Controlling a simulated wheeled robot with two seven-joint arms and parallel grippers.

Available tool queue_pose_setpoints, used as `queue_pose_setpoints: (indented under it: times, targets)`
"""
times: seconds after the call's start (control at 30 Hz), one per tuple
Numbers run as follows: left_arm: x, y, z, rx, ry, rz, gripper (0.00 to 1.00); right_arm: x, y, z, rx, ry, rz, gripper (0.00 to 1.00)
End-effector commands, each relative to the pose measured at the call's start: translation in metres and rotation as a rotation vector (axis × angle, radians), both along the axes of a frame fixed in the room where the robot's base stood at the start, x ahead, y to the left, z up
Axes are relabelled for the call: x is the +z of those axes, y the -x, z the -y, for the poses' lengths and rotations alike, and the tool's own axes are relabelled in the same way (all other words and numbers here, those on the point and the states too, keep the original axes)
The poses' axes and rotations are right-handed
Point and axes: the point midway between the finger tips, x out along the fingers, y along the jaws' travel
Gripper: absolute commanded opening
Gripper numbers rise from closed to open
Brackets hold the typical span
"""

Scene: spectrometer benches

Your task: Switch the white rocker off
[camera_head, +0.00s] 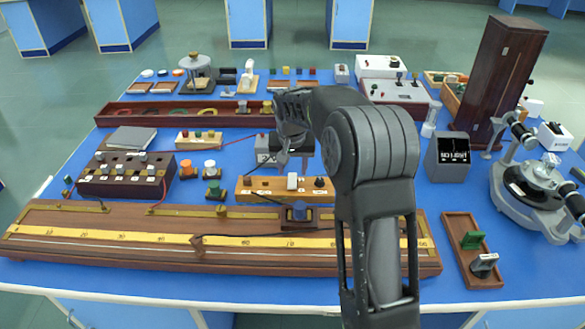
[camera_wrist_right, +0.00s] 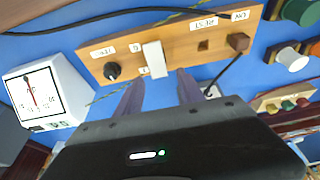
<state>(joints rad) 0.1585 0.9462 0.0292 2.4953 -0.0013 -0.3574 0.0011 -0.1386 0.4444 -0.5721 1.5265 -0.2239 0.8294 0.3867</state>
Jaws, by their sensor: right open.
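The white rocker (camera_head: 292,181) stands on a light wooden switch board (camera_head: 258,186) in the middle of the bench. In the wrist view the white rocker (camera_wrist_right: 153,59) stands up between a black knob (camera_wrist_right: 112,71) and a small dark square part on the same wooden board (camera_wrist_right: 180,50). Small labels lie beside it, too small to read surely. My right gripper (camera_head: 296,158) is over the bench close to the board. In the wrist view its open fingers (camera_wrist_right: 158,78) point at the rocker, one tip to each side, with nothing held. Whether they touch it I cannot tell. My left gripper is not in view.
A long wooden ruler bench (camera_head: 120,245) lies in front of the board. A dark box with several switches (camera_head: 125,185) stands to the left. A meter with a dial (camera_wrist_right: 42,100) is beside the board in the wrist view. My right arm hides part of the bench.

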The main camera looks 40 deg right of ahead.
Motion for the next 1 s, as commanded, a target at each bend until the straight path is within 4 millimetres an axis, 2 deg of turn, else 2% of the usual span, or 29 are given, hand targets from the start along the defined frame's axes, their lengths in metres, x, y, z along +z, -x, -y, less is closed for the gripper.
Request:
queue_pose_setpoints:
  times: [0.3,0.43,1.0]
  targets:
    - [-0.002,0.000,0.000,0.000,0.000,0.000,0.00,0.049,0.011,-0.009,0.001,0.000,0.006,0.45]
    - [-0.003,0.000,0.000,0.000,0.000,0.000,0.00,0.062,0.014,-0.011,0.000,-0.001,0.004,0.45]
    - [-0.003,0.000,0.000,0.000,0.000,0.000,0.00,0.066,0.016,-0.012,-0.001,0.000,0.001,0.45]
